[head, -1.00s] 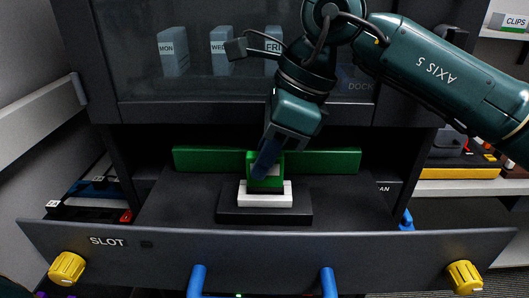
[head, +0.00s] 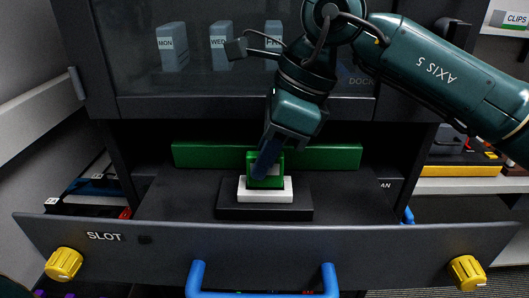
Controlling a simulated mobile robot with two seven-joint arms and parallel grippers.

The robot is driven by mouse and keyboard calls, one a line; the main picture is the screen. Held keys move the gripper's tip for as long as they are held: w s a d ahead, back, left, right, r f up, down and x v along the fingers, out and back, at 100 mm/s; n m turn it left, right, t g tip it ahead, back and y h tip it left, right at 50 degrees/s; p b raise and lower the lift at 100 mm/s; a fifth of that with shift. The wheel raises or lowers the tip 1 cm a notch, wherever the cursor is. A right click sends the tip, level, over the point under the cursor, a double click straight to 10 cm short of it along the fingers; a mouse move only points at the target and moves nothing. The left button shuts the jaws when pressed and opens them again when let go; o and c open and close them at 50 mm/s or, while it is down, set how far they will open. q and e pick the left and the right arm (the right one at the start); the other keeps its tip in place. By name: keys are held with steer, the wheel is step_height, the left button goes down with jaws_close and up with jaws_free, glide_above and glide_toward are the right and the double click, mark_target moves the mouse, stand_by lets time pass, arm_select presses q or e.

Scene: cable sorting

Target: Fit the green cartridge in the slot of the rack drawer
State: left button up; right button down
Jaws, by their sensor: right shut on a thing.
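The green cartridge (head: 277,183) is upright at the white slot block (head: 265,196), which sits on a dark plinth (head: 228,212) in the open drawer. Its lower end meets the white block; I cannot tell how deep it sits. My right gripper (head: 267,163) comes down from above and is shut on the cartridge, a dark blue finger covering part of its front. The drawer front (head: 265,245) is marked SLOT at its left and has a blue handle (head: 262,294). My left gripper is not in view.
A long green bar (head: 210,156) lies across the drawer behind the cartridge. A dark cabinet with a glass door (head: 200,85) stands over the drawer. Yellow knobs (head: 63,265) (head: 467,272) are at the front's ends. The drawer floor (head: 180,195) is clear on both sides.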

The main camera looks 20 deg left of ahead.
steer(key=shift+f+b, duration=0.55)
steer(key=shift+f, duration=0.1)
stand_by(0.6)
stand_by(0.3)
steer(key=c, duration=0.8)
jaws_free()
steer(key=shift+r, duration=0.15)
steer(key=shift+r+p, duration=2.45)
steer(key=shift+r, duration=0.95)
